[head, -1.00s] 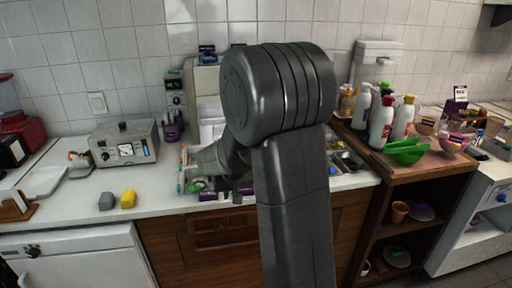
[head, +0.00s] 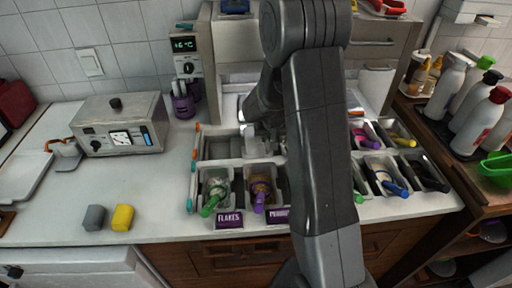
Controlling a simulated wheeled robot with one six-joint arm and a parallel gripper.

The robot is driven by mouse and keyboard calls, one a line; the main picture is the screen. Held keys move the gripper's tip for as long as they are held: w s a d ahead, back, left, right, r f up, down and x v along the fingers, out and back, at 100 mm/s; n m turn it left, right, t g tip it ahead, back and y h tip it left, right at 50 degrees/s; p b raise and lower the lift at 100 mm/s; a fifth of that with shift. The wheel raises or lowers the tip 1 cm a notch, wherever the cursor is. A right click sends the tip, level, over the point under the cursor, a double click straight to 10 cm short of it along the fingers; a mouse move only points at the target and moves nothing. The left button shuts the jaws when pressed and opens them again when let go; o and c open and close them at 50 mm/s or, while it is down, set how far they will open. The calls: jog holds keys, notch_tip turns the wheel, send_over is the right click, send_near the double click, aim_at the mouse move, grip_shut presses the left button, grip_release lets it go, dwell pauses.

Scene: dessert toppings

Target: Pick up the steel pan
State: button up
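Several steel pans sit in a topping rack on the white counter. A front pan (head: 216,178) behind the FLAKES label holds a green-handled scoop (head: 210,204). The pan beside it holds a purple-handled scoop (head: 259,201). Behind them is an empty-looking grey compartment (head: 222,148). I cannot tell which pan is the one named. My gripper (head: 264,143) points down over the back of the rack, just right of that compartment. My dark arm covers the rack's middle. The fingers are small and partly hidden, so their opening and any contact are unclear.
A steel box appliance (head: 119,124), a grey block (head: 94,217) and a yellow block (head: 122,217) stand on the left counter. A dispenser cabinet (head: 375,42) rises behind the rack. Bottles (head: 443,88) crowd the right.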

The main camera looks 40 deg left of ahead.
aim_at(267, 141)
jog(key=shift+p+x, duration=0.55)
jog(key=shift+x, duration=1.75)
jog(key=shift+d, duration=0.15)
grip_shut()
jog(key=shift+r, duration=0.1)
